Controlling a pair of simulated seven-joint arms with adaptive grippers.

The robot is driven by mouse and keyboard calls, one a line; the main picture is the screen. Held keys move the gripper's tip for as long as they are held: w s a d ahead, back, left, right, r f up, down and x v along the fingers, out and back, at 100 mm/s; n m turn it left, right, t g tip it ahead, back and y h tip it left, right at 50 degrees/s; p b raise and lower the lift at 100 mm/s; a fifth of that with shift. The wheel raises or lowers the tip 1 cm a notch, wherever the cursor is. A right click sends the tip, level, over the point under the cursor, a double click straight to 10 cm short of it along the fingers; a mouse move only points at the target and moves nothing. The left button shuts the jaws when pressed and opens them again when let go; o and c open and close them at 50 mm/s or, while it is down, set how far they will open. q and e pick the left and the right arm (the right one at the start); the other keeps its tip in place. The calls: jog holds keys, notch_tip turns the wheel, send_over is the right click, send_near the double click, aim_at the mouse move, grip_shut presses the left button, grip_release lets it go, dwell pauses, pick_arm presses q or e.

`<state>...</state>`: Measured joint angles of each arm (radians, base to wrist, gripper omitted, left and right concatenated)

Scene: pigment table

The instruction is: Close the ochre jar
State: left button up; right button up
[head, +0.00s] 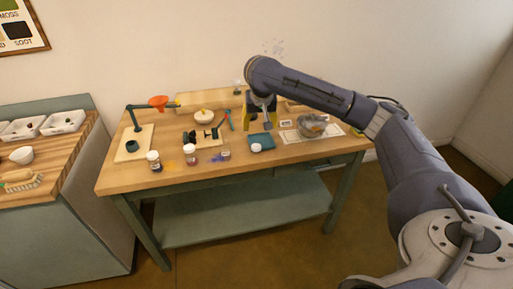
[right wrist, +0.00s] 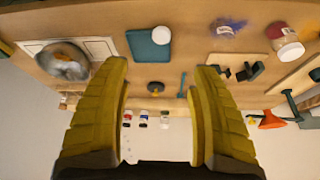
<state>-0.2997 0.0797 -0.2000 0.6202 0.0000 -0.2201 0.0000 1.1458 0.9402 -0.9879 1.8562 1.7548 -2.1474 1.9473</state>
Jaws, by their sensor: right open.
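Three small jars stand along the table's front. The left jar (head: 153,160) has a white lid and stands beside yellow powder. The middle jar (head: 191,158) is reddish with a pale lid; it also shows in the right wrist view (right wrist: 288,46). The right jar (head: 225,152) appears lidless, beside blue-violet powder; it also shows in the right wrist view (right wrist: 223,31). I cannot read which label says ochre. A white round lid (head: 256,148) lies on the teal tray (head: 262,138). My right gripper (head: 260,122) is open and empty, above the table behind the tray. My left gripper is out of view.
A metal bowl (head: 310,127) sits on a white sheet to the right. A stand with an orange funnel (head: 158,101) is at the left, and a white mortar (head: 204,117) is at the back. A side counter (head: 62,153) stands left of the table.

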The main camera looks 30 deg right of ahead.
send_over(256, 146)
jog(key=s, duration=0.3)
jog(key=f, duration=1.1)
jog(key=shift+w+a+f, duration=0.1)
jog(key=shift+w+a, duration=0.15)
jog(key=shift+a, duration=0.15)
jog(key=shift+f, duration=0.1)
jog(key=shift+w+x, duration=0.2)
jog(key=shift+x, duration=2.3)
jog(key=shift+a, duration=0.1)
jog(key=c, duration=1)
